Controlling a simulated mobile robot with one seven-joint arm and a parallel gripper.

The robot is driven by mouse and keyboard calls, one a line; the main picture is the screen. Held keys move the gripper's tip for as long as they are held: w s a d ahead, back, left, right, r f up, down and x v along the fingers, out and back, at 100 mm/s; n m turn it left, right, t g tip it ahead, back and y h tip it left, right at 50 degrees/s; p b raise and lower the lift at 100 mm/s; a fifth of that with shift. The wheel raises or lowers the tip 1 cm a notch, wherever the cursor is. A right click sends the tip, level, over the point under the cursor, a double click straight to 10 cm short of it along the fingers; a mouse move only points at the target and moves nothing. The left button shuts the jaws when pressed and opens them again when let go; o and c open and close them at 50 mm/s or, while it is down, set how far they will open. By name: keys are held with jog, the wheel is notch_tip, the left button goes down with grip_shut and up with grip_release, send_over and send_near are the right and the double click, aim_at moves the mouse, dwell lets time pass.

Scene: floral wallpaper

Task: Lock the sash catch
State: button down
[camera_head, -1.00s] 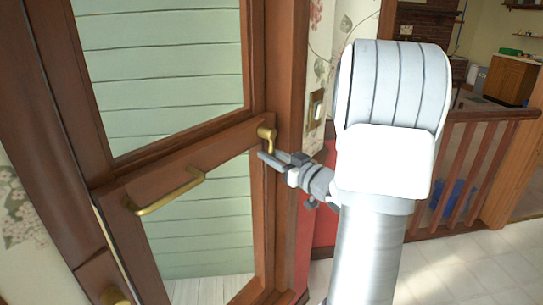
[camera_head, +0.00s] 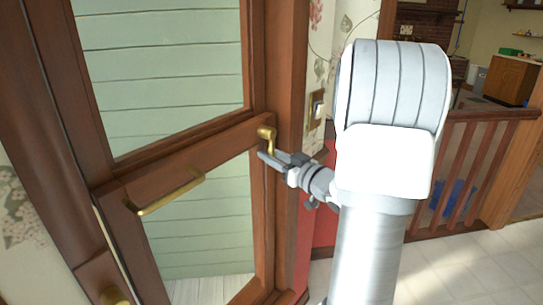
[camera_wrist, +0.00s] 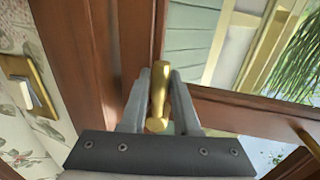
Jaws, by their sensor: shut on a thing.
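The brass sash catch (camera_head: 267,135) sits at the right end of the window's wooden middle rail, beside the frame post. Its lever points downward in the head view. My gripper (camera_head: 267,158) is at the catch from the lower right. In the wrist view the brass lever (camera_wrist: 158,95) stands between the two fingers of my gripper (camera_wrist: 160,85), which are shut on it. The catch's mounting is partly hidden in the wrist view.
A brass pull handle (camera_head: 170,193) is on the same rail to the left. A light switch (camera_head: 316,108) with a brass plate is on the floral wall right of the frame. A wooden railing (camera_head: 470,165) stands at the right.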

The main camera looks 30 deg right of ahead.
jog(key=m+p, duration=0.1)
jog(key=p, duration=0.1)
jog(key=a+m+p, duration=0.1)
jog(key=p, duration=0.1)
jog(key=shift+s+a+r+g, duration=0.1)
jog(key=shift+s+r+g, duration=0.1)
jog(key=shift+r+g, duration=0.15)
jog(key=m+p, duration=0.1)
jog(key=p, duration=0.1)
jog(key=a+m+p, duration=0.1)
jog(key=shift+s+r+m+p, duration=0.15)
jog(key=shift+s+m+p, duration=0.05)
jog(key=shift+m+p, duration=0.2)
jog(key=shift+s+a+m+g+p, duration=0.1)
jog(key=shift+a+m+g+p, duration=0.2)
jog(key=shift+m+p, duration=0.35)
jog(key=c, duration=0.7)
grip_release()
jog(key=shift+o, duration=0.2)
